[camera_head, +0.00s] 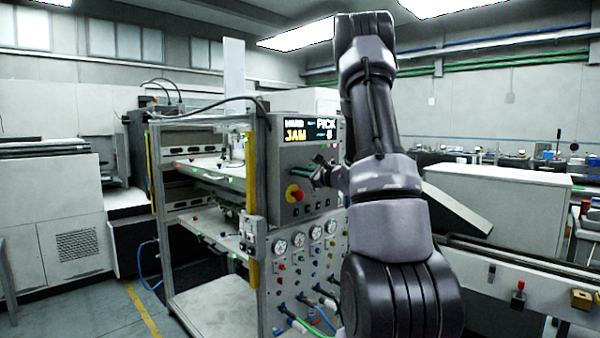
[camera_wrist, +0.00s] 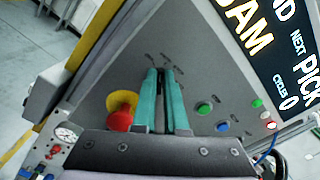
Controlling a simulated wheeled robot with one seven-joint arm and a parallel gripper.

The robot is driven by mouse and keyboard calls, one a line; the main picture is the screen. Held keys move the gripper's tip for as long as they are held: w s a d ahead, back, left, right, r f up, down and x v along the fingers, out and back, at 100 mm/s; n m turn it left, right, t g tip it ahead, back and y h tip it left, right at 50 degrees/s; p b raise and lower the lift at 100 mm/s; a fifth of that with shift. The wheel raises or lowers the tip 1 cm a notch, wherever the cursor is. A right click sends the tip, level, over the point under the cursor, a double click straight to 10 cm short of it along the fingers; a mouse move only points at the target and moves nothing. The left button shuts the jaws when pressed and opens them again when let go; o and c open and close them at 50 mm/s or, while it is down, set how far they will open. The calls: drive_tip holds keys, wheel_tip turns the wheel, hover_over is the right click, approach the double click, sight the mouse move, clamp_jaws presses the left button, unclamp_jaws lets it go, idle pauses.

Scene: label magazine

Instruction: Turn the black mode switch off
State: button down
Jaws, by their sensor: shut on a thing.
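The black mode switch (camera_wrist: 161,74) is on the sloping grey control panel (camera_wrist: 205,60), mostly hidden between my fingers in the wrist view. Only a dark sliver of it shows there, so its setting cannot be read. My gripper (camera_wrist: 161,78), with teal fingers, reaches to the panel face and is shut on the switch. In the head view my gripper (camera_head: 304,174) is at the panel's front, below the display, and the switch is hidden.
A red emergency button (camera_wrist: 120,120) on a yellow base sits close left of my fingers. Green (camera_wrist: 204,108) and blue (camera_wrist: 223,126) buttons are to the right. The display (camera_head: 310,129) above reads "JAM" and "PICK". Gauges and hoses (camera_head: 298,240) are below the panel.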

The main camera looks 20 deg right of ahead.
drive_tip(key=n, duration=0.5)
drive_tip(key=shift+s+a+f+n, duration=0.1)
drive_tip(key=shift+f+n, duration=0.2)
idle(0.4)
drive_tip(key=c, duration=1)
unclamp_jaws()
drive_tip(key=shift+o, duration=0.2)
drive_tip(key=shift+s, duration=0.1)
drive_tip(key=v, duration=1)
drive_tip(key=shift+s, duration=0.3)
drive_tip(key=shift+r, duration=0.1)
